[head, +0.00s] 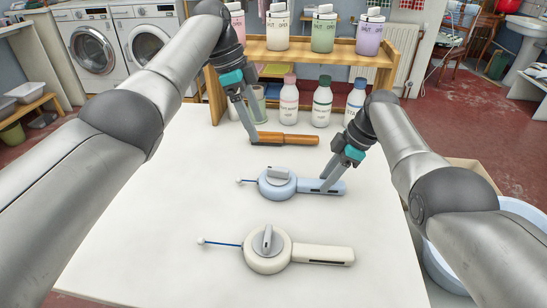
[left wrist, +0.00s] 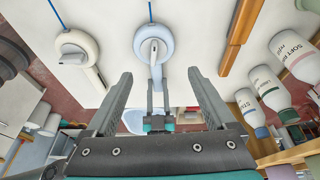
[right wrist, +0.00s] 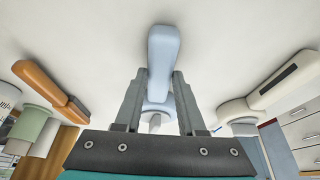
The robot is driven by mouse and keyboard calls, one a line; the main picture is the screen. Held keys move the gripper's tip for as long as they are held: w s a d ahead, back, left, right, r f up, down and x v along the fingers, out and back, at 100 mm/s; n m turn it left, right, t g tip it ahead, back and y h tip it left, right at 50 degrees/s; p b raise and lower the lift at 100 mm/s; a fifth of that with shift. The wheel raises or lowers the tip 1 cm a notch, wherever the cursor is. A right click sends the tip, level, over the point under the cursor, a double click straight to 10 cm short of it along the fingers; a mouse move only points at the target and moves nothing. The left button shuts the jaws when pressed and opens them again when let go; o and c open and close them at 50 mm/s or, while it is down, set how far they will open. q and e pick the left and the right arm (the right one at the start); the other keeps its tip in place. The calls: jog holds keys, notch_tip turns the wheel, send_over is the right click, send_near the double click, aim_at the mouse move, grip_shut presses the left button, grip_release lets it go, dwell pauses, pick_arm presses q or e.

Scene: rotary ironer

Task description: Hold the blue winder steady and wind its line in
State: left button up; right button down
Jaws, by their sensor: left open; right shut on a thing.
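The blue winder (head: 274,185) lies on the white table, its round body left and its handle (head: 308,186) right. A crank knob sits on top. A short line with a small pale end (head: 239,181) sticks out to its left. My right gripper (head: 328,183) is shut on the handle; the right wrist view shows the handle (right wrist: 163,55) between its fingers. My left gripper (head: 252,122) is open and empty above the table, behind the winder. In the left wrist view the winder (left wrist: 152,42) appears beyond the open fingers.
A cream winder (head: 268,262) with a longer blue line lies nearer the front. A brown-handled tool (head: 288,139) lies behind the blue winder, close to my left gripper. Bottles (head: 322,102) and a wooden shelf (head: 290,52) stand at the back. The table's left side is clear.

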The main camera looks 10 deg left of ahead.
pick_arm(q)
jog(key=shift+o, duration=0.4)
jog(key=shift+w+a+r+n+t+y, duration=0.1)
jog(key=shift+n+t+y, duration=0.1)
jog(key=shift+n, duration=0.4)
jog(key=shift+r+n+t+y, duration=0.1)
jog(key=shift+n+t+y, duration=0.1)
jog(key=shift+n, duration=0.4)
jog(key=n+t+y, duration=0.2)
jog(key=n+t, duration=0.2)
jog(key=n, duration=0.9)
send_near(278, 169)
jog(key=x, duration=0.8)
jog(key=shift+w+f, duration=0.15)
jog(key=shift+f, duration=0.2)
jog(key=shift+c, duration=0.4)
jog(key=c, duration=1.3)
